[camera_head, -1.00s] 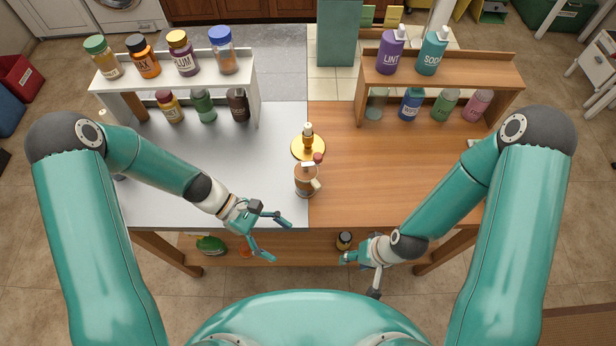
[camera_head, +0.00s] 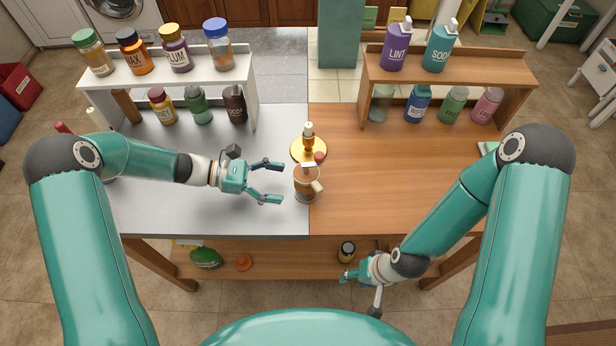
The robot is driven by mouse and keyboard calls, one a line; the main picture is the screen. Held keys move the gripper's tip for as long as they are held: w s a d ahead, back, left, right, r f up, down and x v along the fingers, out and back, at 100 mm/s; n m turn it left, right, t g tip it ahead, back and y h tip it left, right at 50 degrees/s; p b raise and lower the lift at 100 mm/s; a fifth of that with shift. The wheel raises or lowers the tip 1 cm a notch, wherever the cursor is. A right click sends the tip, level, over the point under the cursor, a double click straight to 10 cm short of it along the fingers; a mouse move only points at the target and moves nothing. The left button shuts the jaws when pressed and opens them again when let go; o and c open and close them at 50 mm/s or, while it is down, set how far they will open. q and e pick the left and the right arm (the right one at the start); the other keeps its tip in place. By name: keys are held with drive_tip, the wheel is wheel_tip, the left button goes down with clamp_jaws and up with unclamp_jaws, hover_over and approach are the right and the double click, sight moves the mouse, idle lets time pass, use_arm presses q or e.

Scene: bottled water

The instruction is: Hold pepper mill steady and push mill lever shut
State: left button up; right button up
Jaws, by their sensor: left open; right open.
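The pepper mill (camera_head: 304,189) stands upright near the middle of the table, by the seam between the grey and wooden halves. The fingertips look close, but I cannot tell any contact. My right gripper (camera_head: 360,292) is open and empty, off the table's front edge, low and right of the mill.
A white shelf (camera_head: 243,85) at the left and a wooden shelf (camera_head: 518,80) at the right hold several bottles. The wooden tabletop (camera_head: 400,170) right of the mill is clear.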

sight(301, 187)
use_arm(q)
drive_tip(key=shift+b+x, duration=0.9)
drive_tip(key=shift+x, duration=2.25)
use_arm(e)
drive_tip(key=shift+f, duration=1.05)
use_arm(q)
drive_tip(key=shift+c, duration=0.4)
drive_tip(key=c, duration=0.7)
drive_tip(key=shift+c, duration=1.1)
use_arm(e)
drive_tip(key=shift+c, duration=0.3)
